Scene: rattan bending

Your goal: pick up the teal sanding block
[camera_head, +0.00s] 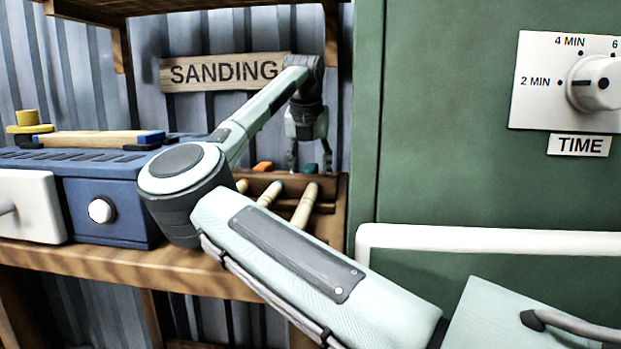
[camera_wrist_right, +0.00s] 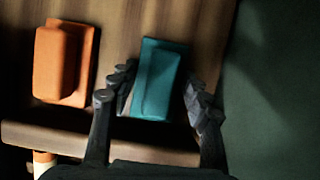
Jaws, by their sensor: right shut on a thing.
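The teal sanding block (camera_wrist_right: 160,65) lies on a wooden surface in the right wrist view, between the two dark fingers of my right gripper (camera_wrist_right: 160,92). The gripper is shut on the block from its left and right sides. In the head view my right gripper (camera_head: 309,160) points down behind the wooden rack, and only a small teal bit of the block (camera_head: 310,168) shows between its fingers. My left gripper is in neither view.
An orange block (camera_wrist_right: 66,62) sits left of the teal one. Wooden handles (camera_head: 304,204) stick out of the rack in front. A green cabinet (camera_head: 450,140) stands close on the right. A blue box (camera_head: 105,205) stands on the bench at left.

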